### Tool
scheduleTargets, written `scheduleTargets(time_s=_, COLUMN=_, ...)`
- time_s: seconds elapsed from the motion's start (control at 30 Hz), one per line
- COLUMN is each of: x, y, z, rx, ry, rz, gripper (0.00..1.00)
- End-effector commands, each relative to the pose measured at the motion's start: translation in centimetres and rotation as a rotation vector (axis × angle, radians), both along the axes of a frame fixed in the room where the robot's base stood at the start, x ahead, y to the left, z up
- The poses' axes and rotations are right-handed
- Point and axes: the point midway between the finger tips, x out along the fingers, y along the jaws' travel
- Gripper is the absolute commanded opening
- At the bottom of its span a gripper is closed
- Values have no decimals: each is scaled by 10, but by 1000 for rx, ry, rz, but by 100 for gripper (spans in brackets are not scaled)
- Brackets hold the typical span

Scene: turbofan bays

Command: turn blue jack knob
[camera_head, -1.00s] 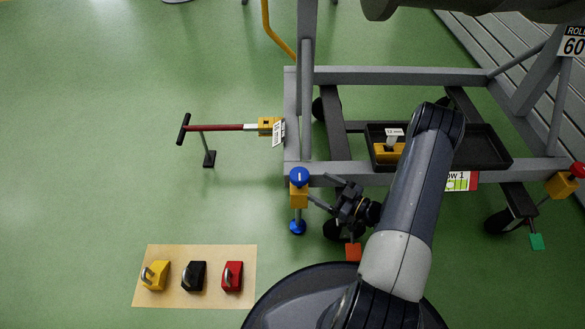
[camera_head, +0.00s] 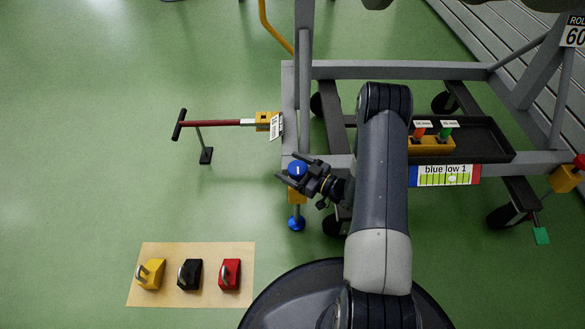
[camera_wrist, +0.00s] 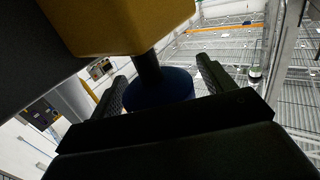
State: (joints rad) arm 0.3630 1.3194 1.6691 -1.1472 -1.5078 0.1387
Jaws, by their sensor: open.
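The blue jack knob (camera_head: 296,169) sits on top of a yellow block (camera_head: 297,193) at the near left corner of the grey stand. A blue foot (camera_head: 296,223) is below that block. My gripper (camera_head: 287,168) is open, with its fingers on either side of the knob. In the wrist view the blue knob (camera_wrist: 160,91) lies between my two fingers, on a dark stem beside the yellow block (camera_wrist: 120,22). I cannot tell whether the fingers touch it.
A "blue low 1" gauge label (camera_head: 445,175) is on the stand's front rail, near a black tray (camera_head: 485,140). A red T-handle bar (camera_head: 212,123) sticks out left. A tan mat (camera_head: 210,290) holds yellow, black and red blocks.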

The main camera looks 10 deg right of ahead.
Motion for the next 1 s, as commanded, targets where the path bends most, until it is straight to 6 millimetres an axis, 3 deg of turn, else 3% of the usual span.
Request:
scheduleTargets(time_s=0.17, x=0, y=0, z=0, rx=0, ry=0, rz=0, gripper=76)
scheduleTargets(time_s=0.7, x=0, y=0, z=0, rx=0, ry=0, rz=1, gripper=32)
scheduleTargets(time_s=1.0, x=-1, y=0, z=0, rx=1, ry=2, rz=-38, gripper=32)
